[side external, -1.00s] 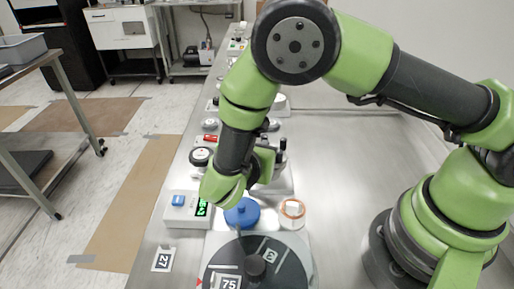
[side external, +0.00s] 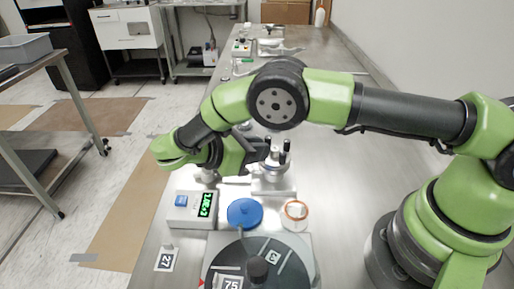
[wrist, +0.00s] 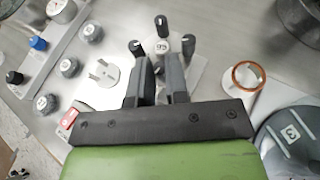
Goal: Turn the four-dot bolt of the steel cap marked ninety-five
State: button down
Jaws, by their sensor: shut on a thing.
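The steel cap marked ninety-five (wrist: 162,46) shows above my fingers in the wrist view, its label small and turned. Black-topped bolts stand around it: one at left (wrist: 136,48), one at the top (wrist: 161,22) and one at right (wrist: 188,42). I cannot read dots on them. My gripper (wrist: 160,72) is at the near side of the cap, its fingers shut on a bolt mostly hidden between them. In the side view my gripper (side external: 262,153) reaches in from the left, tilted, beside the steel fixture (side external: 272,182) and its black-topped bolts.
A blue disc (side external: 245,212), an orange-rimmed white cup (side external: 294,211) and a dark round plate (side external: 232,262) stand in front. A box with a green display (side external: 190,208) is at left. Knobs and a flat switch panel (wrist: 50,60) lie left in the wrist view.

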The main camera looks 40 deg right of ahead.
jog(key=shift+m+g, duration=0.6)
jog(key=shift+g, duration=0.1)
jog(key=shift+w, duration=0.1)
jog(key=c, duration=1.1)
grip_release()
jog(key=shift+r, duration=0.1)
notch_tip(320, 180, up, 10)
